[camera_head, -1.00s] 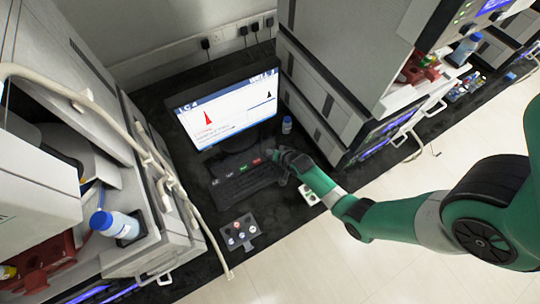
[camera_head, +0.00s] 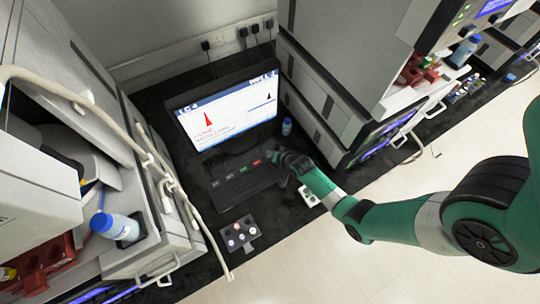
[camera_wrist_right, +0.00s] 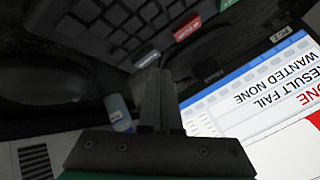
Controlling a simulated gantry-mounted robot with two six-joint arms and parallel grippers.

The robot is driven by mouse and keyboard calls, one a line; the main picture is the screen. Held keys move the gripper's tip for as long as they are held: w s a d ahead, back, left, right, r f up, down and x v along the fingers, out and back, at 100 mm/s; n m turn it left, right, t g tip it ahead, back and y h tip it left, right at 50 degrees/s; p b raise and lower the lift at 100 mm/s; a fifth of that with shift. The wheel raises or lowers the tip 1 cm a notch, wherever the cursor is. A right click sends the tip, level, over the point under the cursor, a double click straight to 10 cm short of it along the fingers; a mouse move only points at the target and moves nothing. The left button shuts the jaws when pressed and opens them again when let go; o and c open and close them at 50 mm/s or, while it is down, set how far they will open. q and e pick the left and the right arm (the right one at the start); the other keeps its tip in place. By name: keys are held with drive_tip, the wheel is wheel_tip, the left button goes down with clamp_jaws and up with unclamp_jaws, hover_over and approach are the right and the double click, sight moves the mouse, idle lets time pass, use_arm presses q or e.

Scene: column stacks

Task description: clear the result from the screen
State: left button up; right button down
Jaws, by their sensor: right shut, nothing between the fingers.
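The monitor screen (camera_head: 228,112) is lit and shows a red peak and a smaller dark peak. In the right wrist view the screen (camera_wrist_right: 265,95) appears upside down and reads "RESULT FAIL" and "WANTED NONE". The dark keyboard (camera_head: 240,187) lies in front of it, with a red key (camera_head: 257,162), a green key (camera_head: 243,168) and pale-labelled keys. My right gripper (camera_head: 277,160) is shut and empty at the keyboard's right end, close to the red key. In the wrist view its fingertips (camera_wrist_right: 158,75) are below the red key (camera_wrist_right: 187,28); contact cannot be told. My left gripper is out of view.
A small bottle (camera_head: 287,126) stands right of the monitor. Tall instrument stacks flank the dark bench. A pale tube (camera_head: 150,160) crosses the left side, near a blue-capped bottle (camera_head: 116,228).

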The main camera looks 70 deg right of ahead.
drive_tip(key=shift+f, duration=0.1)
idle(0.7)
drive_tip(key=shift+f+b, duration=0.35)
drive_tip(key=shift+f+b, duration=0.4)
idle(0.5)
idle(0.4)
drive_tip(key=shift+r+p, duration=0.85)
wheel_tip(320, 180, up, 5)
drive_tip(key=p, duration=0.4)
drive_tip(key=shift+p, duration=0.35)
